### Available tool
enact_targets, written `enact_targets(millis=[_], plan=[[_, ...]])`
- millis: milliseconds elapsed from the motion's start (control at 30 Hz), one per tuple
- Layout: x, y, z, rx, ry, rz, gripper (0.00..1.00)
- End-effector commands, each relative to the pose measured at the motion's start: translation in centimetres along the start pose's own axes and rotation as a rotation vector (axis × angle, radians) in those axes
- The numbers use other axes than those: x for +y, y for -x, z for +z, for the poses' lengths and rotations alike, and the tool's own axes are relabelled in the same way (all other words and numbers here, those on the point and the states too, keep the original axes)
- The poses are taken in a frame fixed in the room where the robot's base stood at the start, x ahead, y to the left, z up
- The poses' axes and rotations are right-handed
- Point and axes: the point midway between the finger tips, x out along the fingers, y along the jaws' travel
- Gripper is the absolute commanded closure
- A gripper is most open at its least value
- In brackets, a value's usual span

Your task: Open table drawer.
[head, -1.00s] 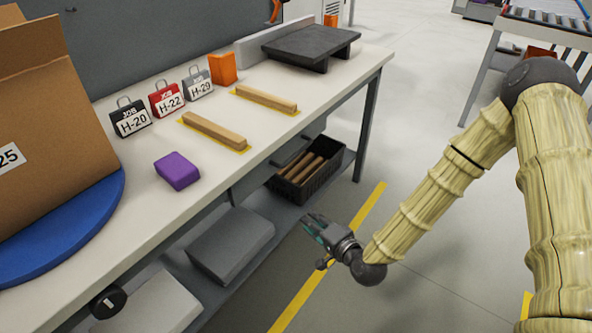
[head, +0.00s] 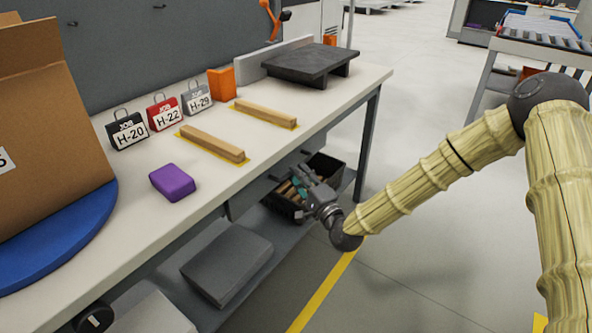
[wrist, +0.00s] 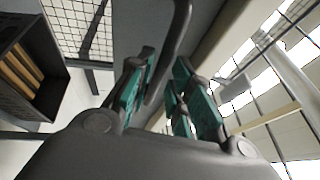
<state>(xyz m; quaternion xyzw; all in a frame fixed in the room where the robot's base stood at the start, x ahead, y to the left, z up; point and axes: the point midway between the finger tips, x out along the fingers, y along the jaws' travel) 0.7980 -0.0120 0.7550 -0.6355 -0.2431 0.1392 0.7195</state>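The grey drawer front (head: 243,198) is under the worktable's top (head: 215,190), along its front edge, and looks closed. The dark bar handle (wrist: 181,35) shows in the wrist view, against the grey drawer front (wrist: 130,25). My gripper (head: 302,178) is at the drawer's right part, below the tabletop edge. In the wrist view my gripper (wrist: 162,85) is open, its teal-padded fingers apart. The lower end of the handle reaches between the fingers; I cannot tell whether they touch it.
A black crate (head: 328,168) with wooden pieces stands on the lower shelf behind my gripper; it also shows in the wrist view (wrist: 50,100). A grey box (head: 228,262) is on the shelf. The tabletop holds a purple block (head: 173,182) and wooden bars (head: 212,144).

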Motion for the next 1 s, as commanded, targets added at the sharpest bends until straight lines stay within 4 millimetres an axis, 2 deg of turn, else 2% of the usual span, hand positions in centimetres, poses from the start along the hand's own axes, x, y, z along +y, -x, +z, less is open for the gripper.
enact_targets(millis=[100,233,600,733,1000], plan=[[0.0,-1.5,0.1,-0.001,0.002,-0.001,0.79],[0.0,-2.4,0.0,0.0,0.001,0.0,0.79],[0.0,-2.8,0.0,0.0,0.0,0.001,0.79],[0.0,-2.8,0.0,0.0,0.001,0.001,1.0],[0.1,-2.7,0.0,0.0,0.0,0.001,1.0]])
